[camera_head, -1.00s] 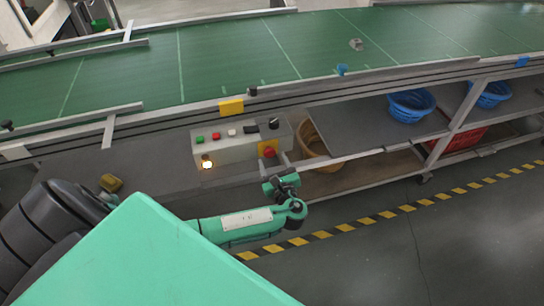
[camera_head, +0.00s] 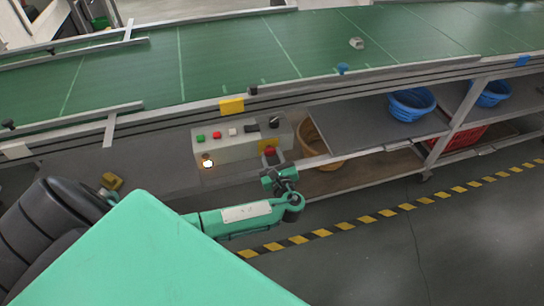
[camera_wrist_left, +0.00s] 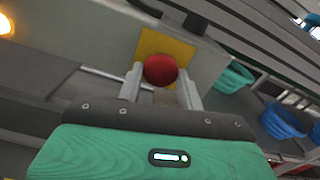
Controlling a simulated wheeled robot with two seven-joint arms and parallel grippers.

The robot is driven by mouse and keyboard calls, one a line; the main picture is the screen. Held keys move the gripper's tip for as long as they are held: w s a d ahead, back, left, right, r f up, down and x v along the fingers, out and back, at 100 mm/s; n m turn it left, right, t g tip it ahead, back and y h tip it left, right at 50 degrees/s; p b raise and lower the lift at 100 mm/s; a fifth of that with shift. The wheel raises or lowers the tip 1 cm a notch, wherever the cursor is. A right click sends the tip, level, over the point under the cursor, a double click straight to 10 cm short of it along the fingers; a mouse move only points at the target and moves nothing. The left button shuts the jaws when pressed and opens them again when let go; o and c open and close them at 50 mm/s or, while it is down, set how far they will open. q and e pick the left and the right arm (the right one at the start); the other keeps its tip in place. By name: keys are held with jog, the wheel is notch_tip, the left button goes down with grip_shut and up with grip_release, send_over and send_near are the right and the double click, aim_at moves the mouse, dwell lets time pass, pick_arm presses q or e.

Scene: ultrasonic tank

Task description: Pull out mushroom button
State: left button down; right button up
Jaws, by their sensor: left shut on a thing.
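The red mushroom button (camera_wrist_left: 160,70) sits on a yellow plate (camera_wrist_left: 168,45) on the front of the grey control box (camera_head: 225,151). In the head view the button (camera_head: 270,151) is partly covered by my left gripper (camera_head: 270,158). In the left wrist view the two fingers of my left gripper (camera_wrist_left: 162,82) stand on either side of the button, and it is shut on it. My right gripper is not in view.
The control box carries green, red and white buttons and a black knob on top, and a lit lamp (camera_head: 207,162) on its front. A green conveyor (camera_head: 230,60) runs behind. Blue baskets (camera_head: 411,106) stand on the shelf at right.

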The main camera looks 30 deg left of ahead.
pick_arm(q)
jog(key=shift+s+d+p, duration=0.3)
jog(key=shift+d+p, duration=0.1)
jog(key=shift+f, duration=0.1)
jog(key=c, duration=1)
grip_release()
jog(key=shift+o, duration=0.5)
jog(key=shift+s, duration=0.1)
jog(key=shift+d, duration=0.1)
